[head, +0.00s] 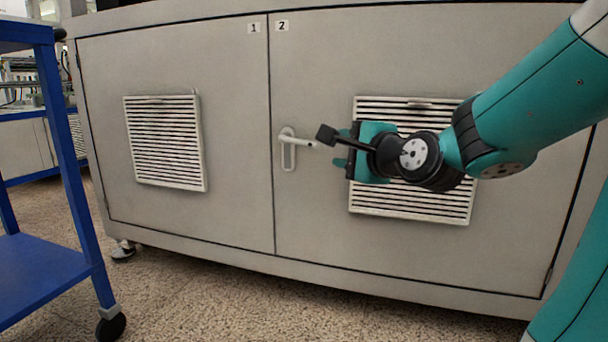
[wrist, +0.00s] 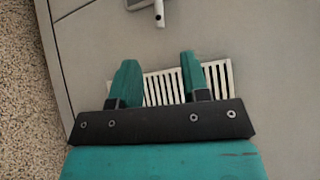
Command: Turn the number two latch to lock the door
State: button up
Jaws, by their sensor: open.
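The number two latch (head: 289,150) is a pale lever handle on an upright oval plate, near the left edge of the right-hand door (head: 320,70). Its lever points right, roughly level. A "2" label (head: 283,26) sits at the top of this door, which looks closed. My gripper (head: 341,148) is open and empty, just right of the lever's end and apart from it. In the wrist view, the two teal fingers of my gripper (wrist: 157,62) are spread. The latch (wrist: 158,12) is partly in view at the top edge, beyond the fingertips.
A slatted vent (head: 410,203) is behind my gripper on the right door. The left door (head: 100,70) has a "1" label (head: 254,28) and another vent (head: 165,142). A blue cart (head: 45,262) stands at the left. Speckled floor (head: 230,305) is clear in front.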

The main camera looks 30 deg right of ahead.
jog(key=p, duration=0.9)
send_near(306, 142)
jog(key=w+p, duration=0.1)
jog(key=w, duration=0.2)
jog(key=w+p, duration=0.2)
jog(key=w, duration=0.2)
jog(key=w+d+f+p, duration=0.1)
jog(key=w+p, duration=0.1)
jog(key=w, duration=0.1)
jog(key=shift+w+d, duration=0.1)
jog(key=shift+w, duration=0.3)
